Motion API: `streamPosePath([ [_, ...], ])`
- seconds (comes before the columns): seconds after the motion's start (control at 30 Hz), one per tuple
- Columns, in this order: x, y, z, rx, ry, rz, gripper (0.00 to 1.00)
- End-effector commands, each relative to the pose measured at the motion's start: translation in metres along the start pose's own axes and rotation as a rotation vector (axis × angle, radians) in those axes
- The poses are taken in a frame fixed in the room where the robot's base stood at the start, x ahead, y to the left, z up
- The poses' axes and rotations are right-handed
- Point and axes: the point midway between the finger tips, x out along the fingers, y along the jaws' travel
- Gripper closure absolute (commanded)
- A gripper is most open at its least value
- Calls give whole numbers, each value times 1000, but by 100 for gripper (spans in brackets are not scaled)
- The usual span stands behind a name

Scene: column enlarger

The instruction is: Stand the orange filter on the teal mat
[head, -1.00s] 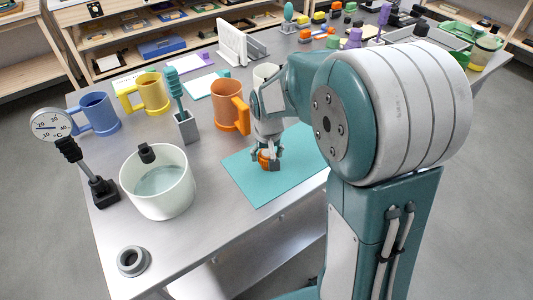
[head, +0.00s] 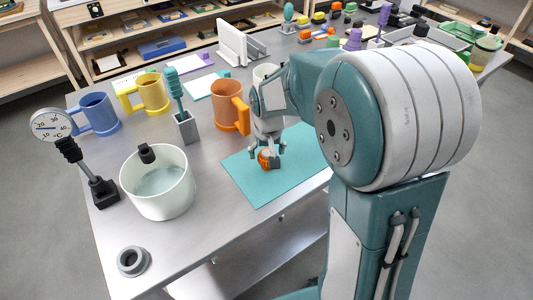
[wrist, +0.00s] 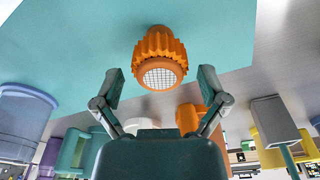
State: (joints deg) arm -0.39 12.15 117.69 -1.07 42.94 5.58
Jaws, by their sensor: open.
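The orange filter (wrist: 160,58) is a ribbed piece with a white mesh face. In the wrist view it is on the teal mat (wrist: 90,50), between and just beyond my open fingertips (wrist: 160,85), with a gap on both sides. In the head view the filter (head: 265,159) is on the mat (head: 295,175) near its left part, partly hidden by my gripper (head: 267,155). My gripper is open around it, low over the mat.
An orange mug (head: 225,108) stands just behind the mat. A white pot (head: 157,185) with liquid and a grey ring (head: 133,261) are to the left. A grey holder with a teal brush (head: 186,126) stands behind the pot. The mat's right part is clear.

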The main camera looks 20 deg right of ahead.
Motion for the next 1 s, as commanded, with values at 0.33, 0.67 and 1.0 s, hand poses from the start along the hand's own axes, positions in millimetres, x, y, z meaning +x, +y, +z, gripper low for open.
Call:
streamPosePath([
  [0.33,-12,0,0,0,1,0,7],
  [0.67,-24,0,0,0,1,0,7],
  [1.0,-35,0,0,0,1,0,7],
])
